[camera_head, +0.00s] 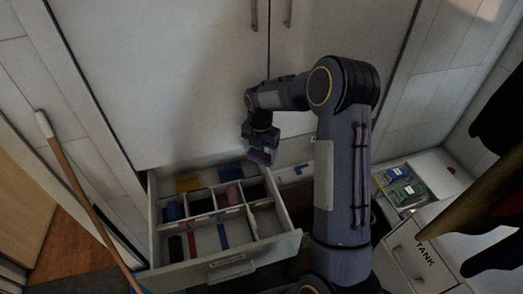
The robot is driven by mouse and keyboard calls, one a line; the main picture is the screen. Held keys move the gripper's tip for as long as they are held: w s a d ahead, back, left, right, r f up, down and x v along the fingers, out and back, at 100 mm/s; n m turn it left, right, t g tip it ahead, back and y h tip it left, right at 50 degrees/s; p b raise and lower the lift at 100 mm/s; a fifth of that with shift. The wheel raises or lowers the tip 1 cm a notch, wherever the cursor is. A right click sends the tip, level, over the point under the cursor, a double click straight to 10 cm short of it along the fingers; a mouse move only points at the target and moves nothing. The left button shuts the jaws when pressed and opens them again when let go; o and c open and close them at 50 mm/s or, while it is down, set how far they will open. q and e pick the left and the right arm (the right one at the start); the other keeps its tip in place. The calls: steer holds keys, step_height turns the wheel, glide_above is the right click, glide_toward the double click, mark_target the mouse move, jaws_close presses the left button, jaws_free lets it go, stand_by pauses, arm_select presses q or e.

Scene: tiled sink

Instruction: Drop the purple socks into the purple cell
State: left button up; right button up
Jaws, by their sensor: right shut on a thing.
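My right gripper (259,148) is shut on the purple socks (261,157), which show as a small purple patch at its tip. It holds them above the back right part of an open drawer (237,266). The drawer is split by pale dividers into several cells. Some cells have coloured strips or rolled items in them. A dark cell (257,193) lies below the gripper; I cannot tell which cell is marked purple. My left gripper is not in view.
A red roll (229,195) and a dark bluish roll (174,210) lie in the drawer's cells. A tall pale cabinet (190,80) stands behind. A wooden pole (83,195) leans at left.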

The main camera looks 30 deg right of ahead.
mark_target(260, 162)
steer(key=shift+w+a+f+b, duration=0.1)
steer(key=shift+a+f+b, duration=0.05)
steer(key=shift+f+b, duration=0.2)
step_height(260, 162, down, 5)
steer(key=b, duration=0.3)
steer(key=shift+b, duration=0.3)
steer(key=o, duration=1)
steer(key=shift+r+b, duration=0.3)
steer(key=shift+r, duration=3.6)
